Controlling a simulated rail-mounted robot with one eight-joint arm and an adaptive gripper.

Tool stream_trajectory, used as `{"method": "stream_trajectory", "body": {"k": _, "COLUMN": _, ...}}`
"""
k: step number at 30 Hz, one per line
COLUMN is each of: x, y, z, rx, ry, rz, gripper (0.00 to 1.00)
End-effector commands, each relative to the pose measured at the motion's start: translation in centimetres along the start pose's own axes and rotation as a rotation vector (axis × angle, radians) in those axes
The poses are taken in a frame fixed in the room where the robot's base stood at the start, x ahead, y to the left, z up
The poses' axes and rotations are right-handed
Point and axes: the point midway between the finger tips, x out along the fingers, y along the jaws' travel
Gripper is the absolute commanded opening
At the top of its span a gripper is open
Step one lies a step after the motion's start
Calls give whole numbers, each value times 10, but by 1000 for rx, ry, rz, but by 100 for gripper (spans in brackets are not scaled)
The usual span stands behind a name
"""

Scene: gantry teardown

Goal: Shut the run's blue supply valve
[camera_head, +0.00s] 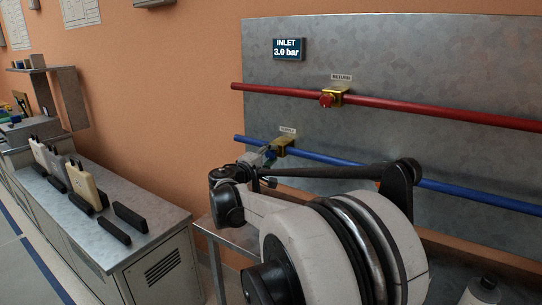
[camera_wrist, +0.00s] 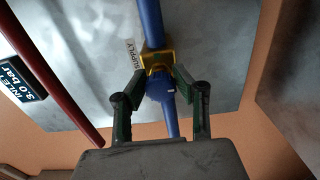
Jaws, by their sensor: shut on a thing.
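The blue supply valve has a brass body (camera_head: 284,143) on the blue pipe (camera_head: 330,158), under a label in the head view. In the wrist view its brass body (camera_wrist: 158,60) sits behind a blue handle (camera_wrist: 161,88), beside the SUPPLY label (camera_wrist: 131,53). My gripper (camera_head: 262,157) is at the valve, partly hidden by my arm in the head view. In the wrist view my gripper (camera_wrist: 160,84) has its two fingers on either side of the blue handle, shut on it. The exact angle of the handle is hard to tell.
Above runs a red pipe (camera_head: 420,109) with a red-knobbed RETURN valve (camera_head: 331,98). The INLET display (camera_head: 289,49) reads 3.0 bar. A metal cabinet (camera_head: 150,240) with upright plates (camera_head: 85,186) and black bars stands at left. A bottle (camera_head: 482,292) is at lower right.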

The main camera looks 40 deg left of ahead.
Motion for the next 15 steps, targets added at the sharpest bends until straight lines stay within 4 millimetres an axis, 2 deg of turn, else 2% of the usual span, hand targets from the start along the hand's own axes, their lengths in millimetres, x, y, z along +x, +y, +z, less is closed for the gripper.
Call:
{"method": "stream_trajectory", "body": {"k": 4, "x": 0, "y": -1, "z": 0, "rx": 1, "ry": 0, "rz": -1, "gripper": 0}}
{"method": "stream_trajectory", "body": {"k": 5, "x": 0, "y": -1, "z": 0, "rx": 1, "ry": 0, "rz": -1, "gripper": 31}}
{"method": "stream_trajectory", "body": {"k": 8, "x": 0, "y": 0, "z": 0, "rx": 0, "ry": 0, "rz": -1, "gripper": 44}}
{"method": "stream_trajectory", "body": {"k": 9, "x": 0, "y": 0, "z": 0, "rx": 0, "ry": 0, "rz": -1, "gripper": 47}}
{"method": "stream_trajectory", "body": {"k": 15, "x": 0, "y": 0, "z": 0, "rx": 0, "ry": 0, "rz": 0, "gripper": 47}}
